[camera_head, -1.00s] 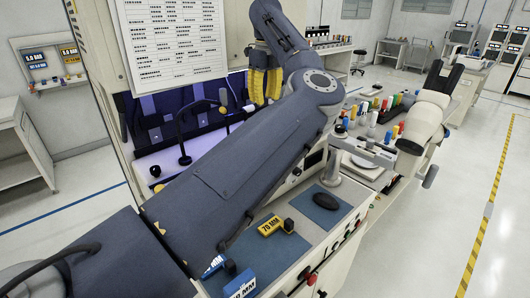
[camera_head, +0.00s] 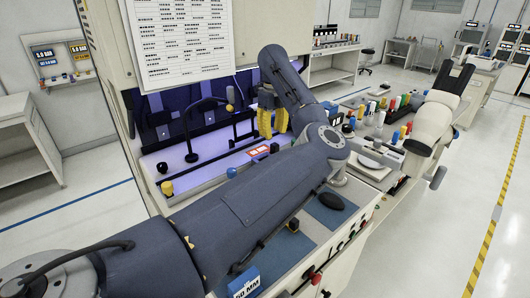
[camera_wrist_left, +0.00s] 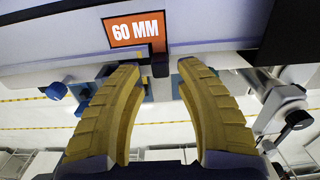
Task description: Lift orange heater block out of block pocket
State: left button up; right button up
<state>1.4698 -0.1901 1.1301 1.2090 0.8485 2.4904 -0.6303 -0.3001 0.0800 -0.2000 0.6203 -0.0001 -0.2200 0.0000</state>
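The orange heater block (camera_head: 260,152) sits low at the front of the machine's purple-lit bay. The pocket around the block cannot be made out clearly. My left gripper (camera_head: 272,130) has yellow fingers and hangs above and close to the block. In the left wrist view the left gripper (camera_wrist_left: 157,68) is open, its fingertips on either side of the post with gaps visible. My right gripper is not in view.
A blue "50 MM" block (camera_head: 245,283) stands at the front counter edge. A dark oval pad (camera_head: 331,201) lies on a blue mat. A black gooseneck (camera_head: 192,133) rises in the bay left of the gripper.

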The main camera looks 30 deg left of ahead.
aim_at(272, 144)
pick_arm(q)
jog(key=shift+f, duration=2.6)
grip_shut()
